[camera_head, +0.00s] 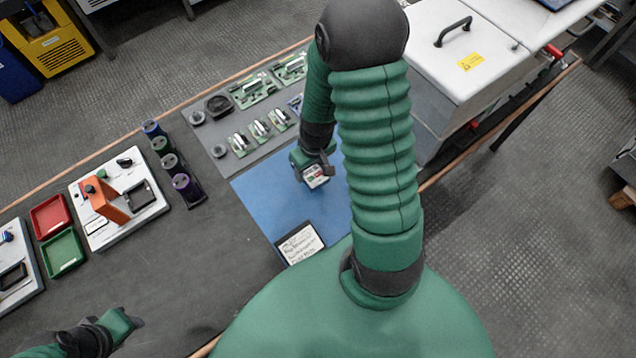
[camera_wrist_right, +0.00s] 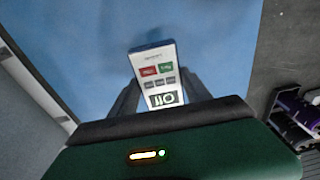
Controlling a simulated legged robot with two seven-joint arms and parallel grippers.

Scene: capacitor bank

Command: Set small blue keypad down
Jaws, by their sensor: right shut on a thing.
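The small keypad (camera_wrist_right: 157,75) has a white face with a red button, a green button, a row of grey buttons and a dark-and-white patch at its lower end; its edge looks blue. My right gripper (camera_wrist_right: 158,98) is shut on it, with a finger on each side. In the head view the keypad (camera_head: 316,178) shows at the tip of my right gripper (camera_head: 314,172), over the blue mat (camera_head: 258,192). I cannot tell whether it touches the mat. My left gripper (camera_head: 132,318) is at the lower left, over the dark table; its fingers are too unclear to judge.
A written card (camera_head: 299,243) lies at the mat's near edge. Green circuit boards (camera_head: 254,90) lie on a grey mat behind. Several dark cups (camera_head: 182,183), a red tray (camera_head: 48,216) and a green tray (camera_head: 63,252) stand left. A white lidded box (camera_head: 470,60) stands right.

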